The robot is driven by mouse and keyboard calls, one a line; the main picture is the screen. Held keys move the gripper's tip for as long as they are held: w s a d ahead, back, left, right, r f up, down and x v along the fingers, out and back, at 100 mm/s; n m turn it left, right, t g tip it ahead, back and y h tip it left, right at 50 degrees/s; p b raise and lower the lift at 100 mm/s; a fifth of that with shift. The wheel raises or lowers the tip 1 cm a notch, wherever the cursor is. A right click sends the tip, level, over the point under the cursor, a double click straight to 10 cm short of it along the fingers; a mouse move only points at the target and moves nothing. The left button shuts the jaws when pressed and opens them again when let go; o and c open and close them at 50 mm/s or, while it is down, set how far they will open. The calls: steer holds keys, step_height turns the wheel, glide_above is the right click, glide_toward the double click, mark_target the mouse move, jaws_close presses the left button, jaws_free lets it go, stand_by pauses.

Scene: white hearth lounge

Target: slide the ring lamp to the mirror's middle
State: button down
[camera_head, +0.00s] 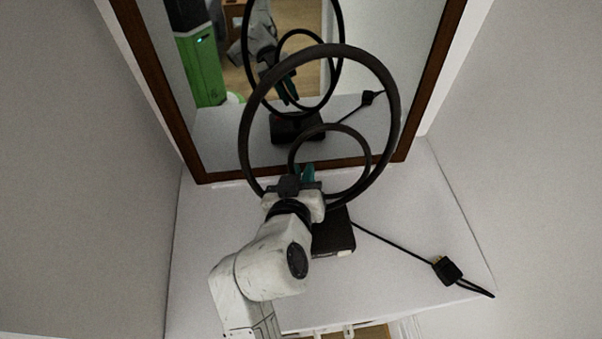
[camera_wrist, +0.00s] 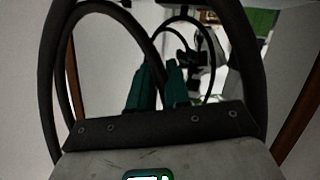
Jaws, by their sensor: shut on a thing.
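The ring lamp (camera_head: 395,112) is a large dark hoop with a smaller hoop inside it, rising from a black block-shaped base (camera_head: 335,240). It stands upright on a white surface in front of the mirror (camera_head: 222,145), which has a brown wooden frame. The base sits a little right of the middle of the frame's lower edge. In the wrist view the fingertips (camera_wrist: 157,85) show between the dark hoops.
A dark cord runs right from the base to a small black piece (camera_head: 447,270) near the white surface's (camera_head: 400,220) right front edge. Walls close in on both sides. The mirror reflects the lamp, my arm and a green object. Clear surface lies left of the lamp.

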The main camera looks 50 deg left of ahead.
steer(key=c, duration=1)
jaws_free()
steer(key=v, duration=1)
steer(key=shift+s+d+b, duration=0.2)
steer(key=shift+s+b, duration=0.15)
steer(key=shift+b, duration=0.1)
steer(key=shift+r, duration=0.15)
steer(key=w+d+f+m+g+h, duration=0.1)
steer(key=w+d+f+m+h, duration=0.3)
steer(key=d, duration=0.6)
steer(key=w+d+f+m+g+h, duration=0.1)
steer(key=d+f+h, duration=0.1)
steer(key=d+f, duration=0.65)
steer(key=w+d+f+m+g+h, duration=0.2)
steer(key=w+d+f+h, duration=0.1)
steer(key=d, duration=1)
steer(key=s+d+f+m+g, duration=0.2)
steer(key=s+d+f, duration=0.1)
steer(key=s+d, duration=0.4)
steer(key=s+d+f+m+g, duration=0.3)
steer(key=s+d, duration=0.4)
steer(key=d, duration=0.2)
steer(key=shift+d, duration=0.4)
